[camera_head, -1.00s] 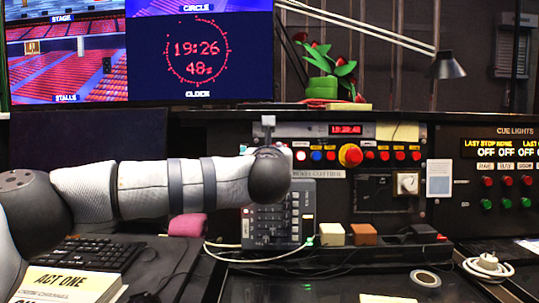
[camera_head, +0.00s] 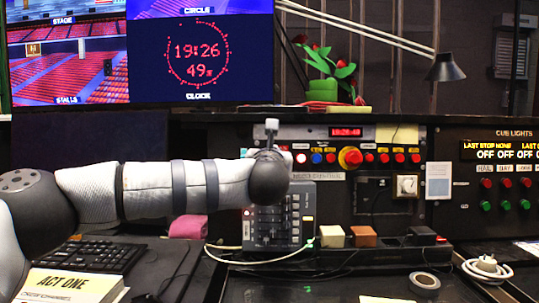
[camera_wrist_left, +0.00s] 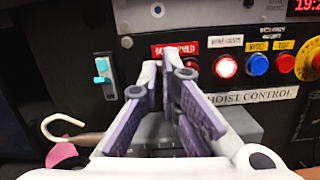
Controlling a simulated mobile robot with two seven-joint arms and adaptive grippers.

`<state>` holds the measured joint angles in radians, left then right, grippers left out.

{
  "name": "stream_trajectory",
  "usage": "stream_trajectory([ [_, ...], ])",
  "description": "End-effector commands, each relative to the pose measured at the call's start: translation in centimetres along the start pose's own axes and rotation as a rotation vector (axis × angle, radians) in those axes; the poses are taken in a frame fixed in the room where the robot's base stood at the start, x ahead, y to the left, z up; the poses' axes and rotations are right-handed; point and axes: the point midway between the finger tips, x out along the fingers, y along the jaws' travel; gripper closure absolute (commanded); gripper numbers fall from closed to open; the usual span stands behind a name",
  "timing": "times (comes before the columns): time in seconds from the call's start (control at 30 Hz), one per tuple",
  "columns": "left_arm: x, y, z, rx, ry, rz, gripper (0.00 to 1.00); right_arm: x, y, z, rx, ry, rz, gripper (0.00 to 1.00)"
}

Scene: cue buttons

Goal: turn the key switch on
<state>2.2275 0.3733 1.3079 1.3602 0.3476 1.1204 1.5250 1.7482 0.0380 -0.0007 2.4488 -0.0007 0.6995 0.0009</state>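My left gripper (camera_wrist_left: 163,72) points at the hoist control panel, with its two purple-grey fingers close together just below a partly covered red label (camera_wrist_left: 175,49). A narrow gap shows between the fingers. I cannot tell whether they hold anything, and whatever is behind the tips is hidden. I cannot make out a key switch for sure. A teal lever on a white plate (camera_wrist_left: 102,70) is left of the fingers, apart from them. In the head view my left arm's dark wrist (camera_head: 268,178) covers the panel's left end. My right gripper is not in view.
A lit white button (camera_wrist_left: 226,67), a blue button (camera_wrist_left: 257,64) and a red button (camera_wrist_left: 286,62) sit right of the fingers. A red emergency knob with a yellow ring (camera_head: 350,158) is further right. A keypad console (camera_head: 280,215) stands below the wrist.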

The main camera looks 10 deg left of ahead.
Motion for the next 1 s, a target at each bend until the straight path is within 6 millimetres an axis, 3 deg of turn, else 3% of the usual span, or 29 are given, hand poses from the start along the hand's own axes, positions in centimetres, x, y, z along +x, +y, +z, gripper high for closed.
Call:
stream_trajectory([
  [0.5,-0.2,-0.2,0.6,0.45,-0.005,-0.065,1.0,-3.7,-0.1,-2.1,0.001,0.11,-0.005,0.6],
  [1.0,-0.1,-0.5,-0.1,0.921,0.0,-0.136,1.0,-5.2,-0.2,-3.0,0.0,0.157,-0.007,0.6],
])
